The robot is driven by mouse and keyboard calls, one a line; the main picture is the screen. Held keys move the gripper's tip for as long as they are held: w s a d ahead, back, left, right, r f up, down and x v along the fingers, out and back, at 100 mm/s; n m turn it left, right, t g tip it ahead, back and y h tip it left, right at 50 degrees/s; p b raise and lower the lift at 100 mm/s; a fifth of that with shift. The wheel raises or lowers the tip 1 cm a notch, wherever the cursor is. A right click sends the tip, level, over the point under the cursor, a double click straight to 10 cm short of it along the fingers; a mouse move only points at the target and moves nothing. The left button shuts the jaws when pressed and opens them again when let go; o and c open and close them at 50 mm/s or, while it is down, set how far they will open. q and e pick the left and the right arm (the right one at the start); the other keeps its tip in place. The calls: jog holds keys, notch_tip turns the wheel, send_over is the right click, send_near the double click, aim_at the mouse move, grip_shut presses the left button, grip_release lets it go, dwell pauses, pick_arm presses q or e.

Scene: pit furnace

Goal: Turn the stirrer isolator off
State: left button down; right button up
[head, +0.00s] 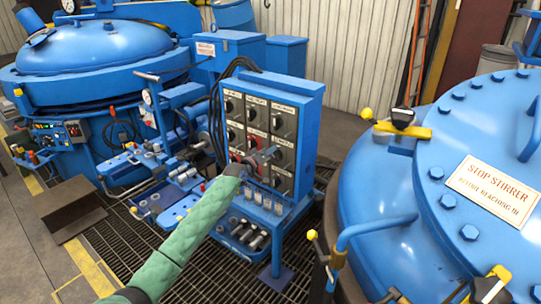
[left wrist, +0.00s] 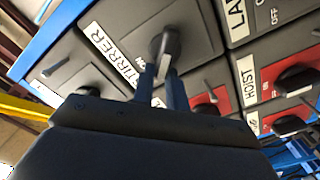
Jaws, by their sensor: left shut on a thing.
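The stirrer isolator (left wrist: 165,42) is a dark rotary handle on a grey box labelled STIRRER in the left wrist view. My left gripper (left wrist: 161,88) has its two fingers around the handle's lever and is shut on it. In the head view, my left arm in a green sleeve reaches to the blue isolator panel (head: 298,88), with the left gripper (head: 264,157) at its lower middle. The gripper hides part of the switches there. Whether the handle points to on or off cannot be read. My right gripper is out of view.
Other isolators surround it, including one labelled HOIST (left wrist: 293,80) on red. Below are several padlocks and a tray of cylinders (head: 247,232). A large blue lid (head: 460,200) with a STOP STIRRER sign stands close on the right. A blue vessel (head: 95,50) stands back left.

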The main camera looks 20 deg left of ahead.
pick_arm(q)
jog(key=shift+w+a+f+n, duration=0.1)
jog(key=shift+f+n, duration=0.2)
jog(key=shift+n, duration=1.2)
jog(key=shift+a+f+n, duration=0.15)
jog(key=shift+f+n, duration=0.2)
jog(key=shift+n, duration=1.15)
jog(key=shift+w+a+f+n, duration=0.1)
jog(key=shift+f+n, duration=0.2)
jog(key=shift+n, duration=1.2)
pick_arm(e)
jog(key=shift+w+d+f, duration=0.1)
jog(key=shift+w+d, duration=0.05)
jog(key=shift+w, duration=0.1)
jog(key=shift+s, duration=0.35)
pick_arm(q)
jog(key=c, duration=1.4)
grip_release()
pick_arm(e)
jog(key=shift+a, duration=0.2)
pick_arm(q)
jog(key=b+v, duration=0.2)
jog(key=v, duration=0.6)
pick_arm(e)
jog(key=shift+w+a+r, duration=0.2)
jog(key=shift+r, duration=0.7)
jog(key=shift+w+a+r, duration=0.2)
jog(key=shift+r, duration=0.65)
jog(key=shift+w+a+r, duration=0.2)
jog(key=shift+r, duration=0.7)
